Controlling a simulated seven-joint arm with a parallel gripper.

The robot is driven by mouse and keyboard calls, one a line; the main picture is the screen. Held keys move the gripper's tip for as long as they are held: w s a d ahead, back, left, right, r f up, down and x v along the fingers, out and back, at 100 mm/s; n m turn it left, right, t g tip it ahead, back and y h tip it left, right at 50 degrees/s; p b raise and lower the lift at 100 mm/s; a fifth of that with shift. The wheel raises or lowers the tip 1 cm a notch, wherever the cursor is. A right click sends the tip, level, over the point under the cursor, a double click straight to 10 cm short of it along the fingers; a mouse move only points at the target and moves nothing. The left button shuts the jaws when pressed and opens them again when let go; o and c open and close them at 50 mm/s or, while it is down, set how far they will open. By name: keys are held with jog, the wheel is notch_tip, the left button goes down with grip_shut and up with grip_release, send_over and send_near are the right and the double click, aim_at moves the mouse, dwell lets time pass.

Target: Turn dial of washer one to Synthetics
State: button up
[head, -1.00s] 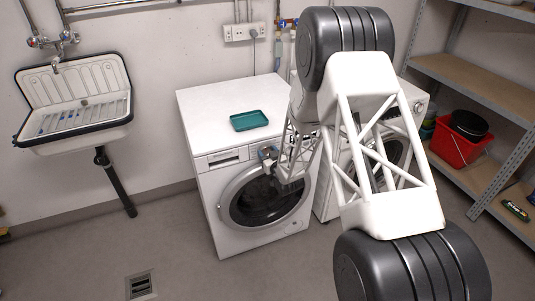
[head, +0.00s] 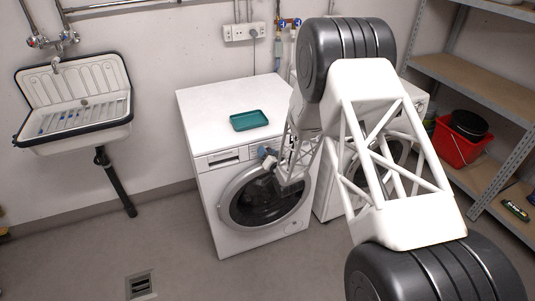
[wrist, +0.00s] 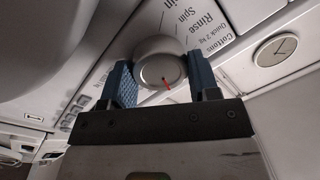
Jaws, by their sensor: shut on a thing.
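The left washer (head: 207,205) is white, with a round dark door and a control panel along its upper front. My gripper (head: 268,155) is at that panel, above the door. In the wrist view its two blue fingers (wrist: 162,78) stand on either side of the round silver dial (wrist: 160,62) and are shut on it. A red pointer mark shows on the dial's face, at its lower right. Printed labels around the dial read Spin, Rinse, Quick 2 kg and Cottons. I cannot make out a Synthetics label.
A second washer (head: 327,197) stands to the right, largely hidden behind my arm. A green tray (head: 249,121) lies on the left washer's top. A sink (head: 75,100) is on the left wall, and shelves with a red bucket (head: 455,150) are at right.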

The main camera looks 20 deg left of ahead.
jog(key=shift+m, duration=2.1)
jog(key=o, duration=0.9)
jog(key=shift+v, duration=3.9)
